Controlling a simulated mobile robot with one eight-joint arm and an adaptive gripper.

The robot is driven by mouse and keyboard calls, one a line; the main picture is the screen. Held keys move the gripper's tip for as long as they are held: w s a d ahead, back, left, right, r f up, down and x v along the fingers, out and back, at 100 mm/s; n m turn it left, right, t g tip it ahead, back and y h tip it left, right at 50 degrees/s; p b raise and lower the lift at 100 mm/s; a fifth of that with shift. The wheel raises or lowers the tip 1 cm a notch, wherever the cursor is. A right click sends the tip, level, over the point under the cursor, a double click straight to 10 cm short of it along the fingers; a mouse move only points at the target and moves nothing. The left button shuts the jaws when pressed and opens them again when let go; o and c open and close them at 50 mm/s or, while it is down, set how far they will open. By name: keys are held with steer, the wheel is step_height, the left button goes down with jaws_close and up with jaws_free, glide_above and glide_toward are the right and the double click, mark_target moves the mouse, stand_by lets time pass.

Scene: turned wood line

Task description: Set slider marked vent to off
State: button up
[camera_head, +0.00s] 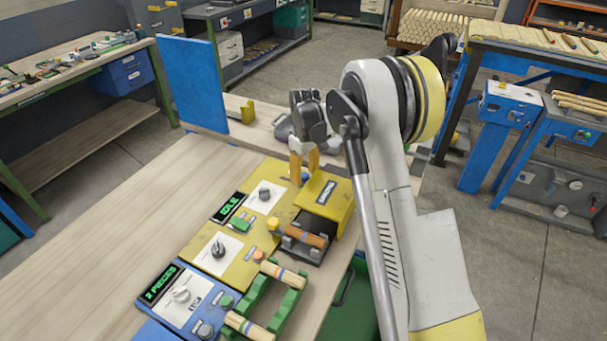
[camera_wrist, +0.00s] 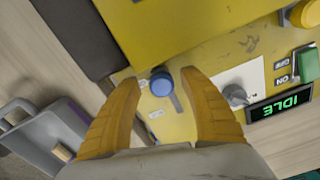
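A slider with a round blue knob (camera_wrist: 161,84) sits on the yellow console (camera_head: 285,212). In the wrist view its dark slot runs from the knob toward the lower right. Small white labels lie beside the slot, too small to read. My gripper (camera_head: 304,175) points down over the far end of the console. Its two yellow fingers are open in the wrist view (camera_wrist: 160,80), one on each side of the blue knob, with gaps visible. Whether the fingertips are down at knob height I cannot tell. In the head view the fingers mostly hide the slider.
Close by stand a grey rotary knob (camera_wrist: 236,94), an IDLE display (camera_wrist: 280,106), a green rocker switch (camera_wrist: 307,64) marked ON and OFF, and a yellow housing (camera_head: 325,192). A blue panel (camera_head: 192,82) rises behind. Bare bench (camera_head: 120,230) lies left.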

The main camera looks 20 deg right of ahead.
mark_target(305, 175)
step_height(305, 175, up, 12)
stand_by(0.6)
steer(key=s+a+r+m+t, duration=0.3)
steer(key=s+r, duration=0.7)
steer(key=s, duration=0.4)
steer(key=s+a+f+m+t, duration=0.1)
steer(key=s+f+t, duration=0.1)
steer(key=s, duration=0.7)
steer(key=s+a+f+m+t, duration=0.1)
steer(key=s+f+m+t, duration=0.1)
steer(key=s, duration=0.7)
steer(key=shift+s+a, duration=0.15)
steer(key=shift+s, duration=0.25)
